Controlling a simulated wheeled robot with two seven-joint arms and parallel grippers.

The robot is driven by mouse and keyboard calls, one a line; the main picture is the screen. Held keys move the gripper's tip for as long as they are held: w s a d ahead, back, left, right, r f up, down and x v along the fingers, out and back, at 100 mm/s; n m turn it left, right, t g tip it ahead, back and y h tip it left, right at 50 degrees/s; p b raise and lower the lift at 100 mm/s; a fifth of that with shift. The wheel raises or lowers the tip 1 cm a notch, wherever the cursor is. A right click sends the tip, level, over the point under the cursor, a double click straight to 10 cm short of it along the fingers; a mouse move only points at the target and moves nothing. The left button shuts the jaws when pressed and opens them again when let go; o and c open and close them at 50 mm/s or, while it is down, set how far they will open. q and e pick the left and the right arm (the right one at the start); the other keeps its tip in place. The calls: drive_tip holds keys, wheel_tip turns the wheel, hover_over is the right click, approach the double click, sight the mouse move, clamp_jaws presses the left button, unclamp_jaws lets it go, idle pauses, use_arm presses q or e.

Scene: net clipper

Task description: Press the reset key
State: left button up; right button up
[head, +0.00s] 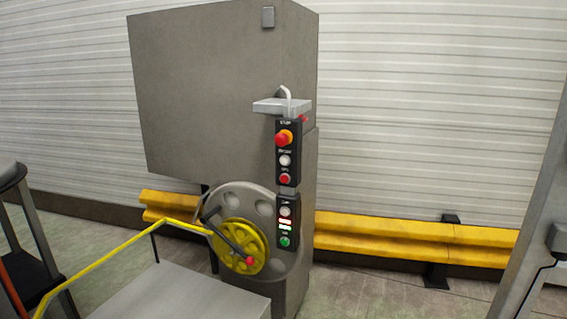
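A narrow black control panel (288,185) is mounted upright on the front of a large grey machine cabinet (205,90). Neither of my grippers is in view.
A yellow handwheel (238,247) with a red-tipped lever is left of the panel. A grey flat surface (180,295) with a yellow rail (110,252) lies in front. Yellow barriers (415,238) run along the wall. Bare floor (370,295) shows right of the machine.

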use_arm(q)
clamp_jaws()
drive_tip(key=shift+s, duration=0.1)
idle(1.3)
